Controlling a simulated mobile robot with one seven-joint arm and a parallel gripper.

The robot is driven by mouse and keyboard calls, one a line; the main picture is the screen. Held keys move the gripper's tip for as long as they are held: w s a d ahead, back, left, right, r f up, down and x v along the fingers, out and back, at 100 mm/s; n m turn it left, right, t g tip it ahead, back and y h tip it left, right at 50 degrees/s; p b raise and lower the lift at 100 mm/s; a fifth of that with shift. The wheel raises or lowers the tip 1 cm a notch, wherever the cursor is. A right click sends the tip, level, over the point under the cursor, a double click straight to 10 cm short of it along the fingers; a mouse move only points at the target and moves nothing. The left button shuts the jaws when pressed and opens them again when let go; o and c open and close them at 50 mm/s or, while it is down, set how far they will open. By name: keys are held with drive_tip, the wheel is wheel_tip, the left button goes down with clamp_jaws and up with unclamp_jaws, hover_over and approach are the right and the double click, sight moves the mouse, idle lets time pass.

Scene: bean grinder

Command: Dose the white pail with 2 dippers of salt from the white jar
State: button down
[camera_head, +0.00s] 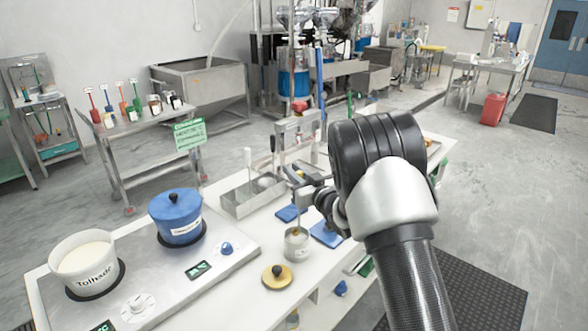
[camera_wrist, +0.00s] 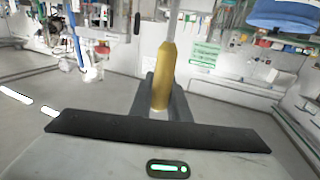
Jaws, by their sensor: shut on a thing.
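The white pail (camera_head: 86,280), with dark lettering on its side, stands at the left on a steel hotplate unit. It is filled with pale, off-white contents. A small pale grey-white jar (camera_head: 297,247), apparently the white jar, stands open on the table below my gripper (camera_head: 308,196). My gripper is shut on a yellow-brown handle (camera_wrist: 161,75), apparently the dipper's, which stands upright between the fingers (camera_wrist: 163,98) in the wrist view. The dipper's bowl is not clearly visible; I cannot tell whether it is inside the jar or holds salt.
A blue lidded pot (camera_head: 177,215) stands between pail and jar; its blue side also shows in the wrist view (camera_wrist: 285,14). A yellow lid with a dark knob (camera_head: 277,277) lies in front of the jar.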

wheel_tip(320, 180, down, 7)
drive_tip(key=b, duration=0.5)
drive_tip(key=shift+r+b, duration=0.15)
drive_tip(key=shift+b, duration=0.25)
idle(0.4)
wheel_tip(320, 180, up, 12)
drive_tip(key=p, duration=0.5)
drive_tip(key=shift+f, duration=0.2)
idle(0.4)
idle(0.4)
